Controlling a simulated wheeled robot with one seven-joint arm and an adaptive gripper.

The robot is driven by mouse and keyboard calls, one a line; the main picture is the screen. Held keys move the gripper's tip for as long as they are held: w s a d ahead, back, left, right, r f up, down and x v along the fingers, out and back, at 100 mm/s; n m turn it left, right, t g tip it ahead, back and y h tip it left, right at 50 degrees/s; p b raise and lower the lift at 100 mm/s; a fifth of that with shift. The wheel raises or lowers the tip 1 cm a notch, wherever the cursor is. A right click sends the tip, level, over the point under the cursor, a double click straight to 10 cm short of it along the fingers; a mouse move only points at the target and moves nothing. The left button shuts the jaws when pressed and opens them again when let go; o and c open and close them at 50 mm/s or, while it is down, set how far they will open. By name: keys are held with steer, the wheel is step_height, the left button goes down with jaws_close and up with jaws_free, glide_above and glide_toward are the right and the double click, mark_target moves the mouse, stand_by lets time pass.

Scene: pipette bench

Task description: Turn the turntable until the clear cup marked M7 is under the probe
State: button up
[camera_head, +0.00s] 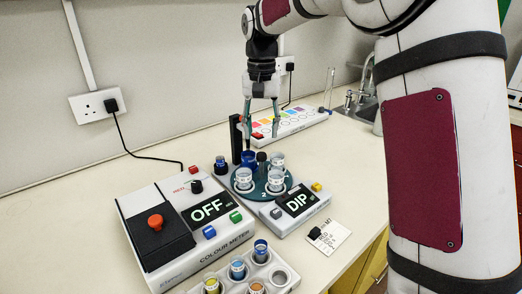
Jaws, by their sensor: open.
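The teal turntable (260,194) sits on a white unit whose display reads DIP. Several cups stand on it: a clear cup (243,180) at front left, another clear cup (275,181) at front right, a third (278,160) at back right, and a blue one (248,158) at the back. I cannot read M7 on any cup. A black post (236,140) rises behind the turntable; I cannot make out the probe clearly. My gripper (261,138) points down over the back of the turntable, its fingers apart and nothing between them. Whether it touches a cup is unclear.
A colour meter (180,223) showing OFF stands at left, with a rack of coloured cups (237,277) in front. A small card (329,238) lies at right. A strip with coloured patches (290,122) lies behind. A sink (368,108) is at back right. My arm blocks the right side.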

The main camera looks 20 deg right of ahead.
mark_target(261, 154)
step_height(261, 154, down, 7)
steer(key=shift+r, duration=0.1)
stand_by(0.3)
jaws_close()
